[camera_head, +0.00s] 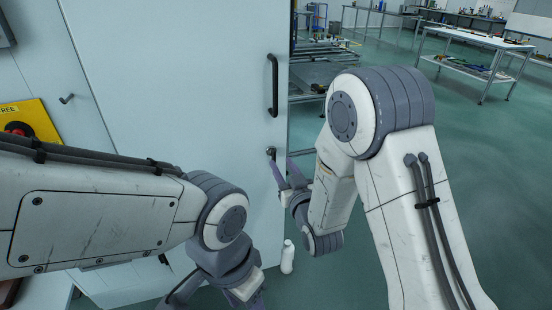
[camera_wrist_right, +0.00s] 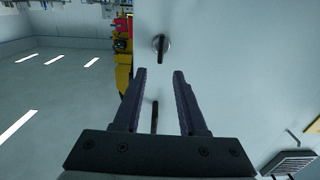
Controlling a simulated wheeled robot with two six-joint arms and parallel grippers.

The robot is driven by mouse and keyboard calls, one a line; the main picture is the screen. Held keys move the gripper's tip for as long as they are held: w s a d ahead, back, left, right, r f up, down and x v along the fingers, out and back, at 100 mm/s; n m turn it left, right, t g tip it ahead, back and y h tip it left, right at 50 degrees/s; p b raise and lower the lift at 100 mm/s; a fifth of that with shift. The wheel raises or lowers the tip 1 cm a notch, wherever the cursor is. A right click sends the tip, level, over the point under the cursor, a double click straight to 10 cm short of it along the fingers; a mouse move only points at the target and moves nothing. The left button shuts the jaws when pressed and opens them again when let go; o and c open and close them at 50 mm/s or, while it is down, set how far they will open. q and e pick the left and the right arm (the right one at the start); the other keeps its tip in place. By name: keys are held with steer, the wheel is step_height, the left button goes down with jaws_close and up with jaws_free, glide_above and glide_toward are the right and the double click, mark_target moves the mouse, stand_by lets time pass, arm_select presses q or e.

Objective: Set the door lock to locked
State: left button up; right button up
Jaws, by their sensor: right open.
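The door lock (camera_head: 271,152) is a small round fitting with a dark turn piece, on the pale door panel (camera_head: 180,75) below the black handle. In the right wrist view the lock (camera_wrist_right: 161,44) shows as a round plate, its dark turn piece close to upright in the picture. My right gripper (camera_head: 282,172) is just below the lock in the head view. In the right wrist view its two fingers (camera_wrist_right: 160,74) are apart, with nothing held, and the lock lies beyond their tips. My left gripper (camera_head: 218,290) is low in the head view, partly cut off; its jaws are unclear.
A black vertical bar handle (camera_head: 273,85) is on the door above the lock. A yellow panel with a red knob (camera_head: 18,129) is at the left. A white bottle (camera_head: 287,257) stands on the floor. Benches (camera_head: 475,40) stand far back right, with open floor before them.

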mark_target(275, 151)
steer(key=p+x, duration=0.1)
steer(key=x, duration=0.5)
steer(key=shift+w+r, duration=0.15)
steer(key=shift+w, duration=0.05)
jaws_close()
